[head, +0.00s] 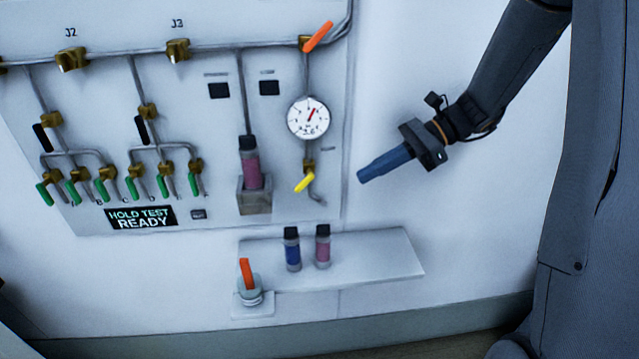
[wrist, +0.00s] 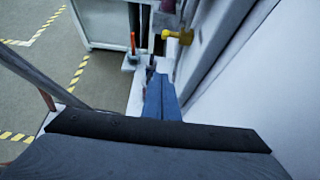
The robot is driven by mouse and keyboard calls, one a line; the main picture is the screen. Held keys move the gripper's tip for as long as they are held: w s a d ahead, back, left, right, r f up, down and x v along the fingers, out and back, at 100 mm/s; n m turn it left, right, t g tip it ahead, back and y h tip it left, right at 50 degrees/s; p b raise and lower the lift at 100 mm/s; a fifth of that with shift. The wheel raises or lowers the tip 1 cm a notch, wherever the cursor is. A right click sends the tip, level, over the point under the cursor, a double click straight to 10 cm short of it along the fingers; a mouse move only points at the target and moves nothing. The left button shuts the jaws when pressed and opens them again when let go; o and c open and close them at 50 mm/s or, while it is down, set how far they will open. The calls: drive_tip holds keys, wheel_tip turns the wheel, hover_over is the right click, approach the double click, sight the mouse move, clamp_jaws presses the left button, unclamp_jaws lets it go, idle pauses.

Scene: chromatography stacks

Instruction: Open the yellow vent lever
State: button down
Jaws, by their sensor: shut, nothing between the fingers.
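The yellow vent lever (head: 305,182) sits low on the wall panel, below the round gauge (head: 308,118). It slants down to the left from a brass valve. In the wrist view a yellow lever (wrist: 178,36) shows ahead, just right of the fingertips' line. My gripper (head: 364,176) is shut and empty, its blue fingers pointing left towards the lever, with a clear gap in the head view. The blue fingers also show in the wrist view (wrist: 161,90).
A shelf (head: 385,255) below holds a blue vial (head: 292,250) and a pink vial (head: 323,247). An orange-handled piece (head: 246,274) stands at its left. A pink column (head: 251,170) sits in a holder left of the lever. An orange lever (head: 318,37) is above the gauge.

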sight(304, 183)
drive_tip(key=shift+a, duration=0.1)
drive_tip(key=shift+s+a+f+p, duration=0.1)
drive_tip(key=shift+a+f+p, duration=0.55)
drive_tip(key=shift+a, duration=1.2)
drive_tip(key=shift+s+a+f+p, duration=0.1)
drive_tip(key=shift+a+f+p, duration=0.15)
drive_tip(key=shift+a+p, duration=1.2)
drive_tip(key=shift+s+a+f+p, duration=0.1)
drive_tip(key=shift+a+f+p, duration=0.35)
drive_tip(key=shift+a, duration=1.85)
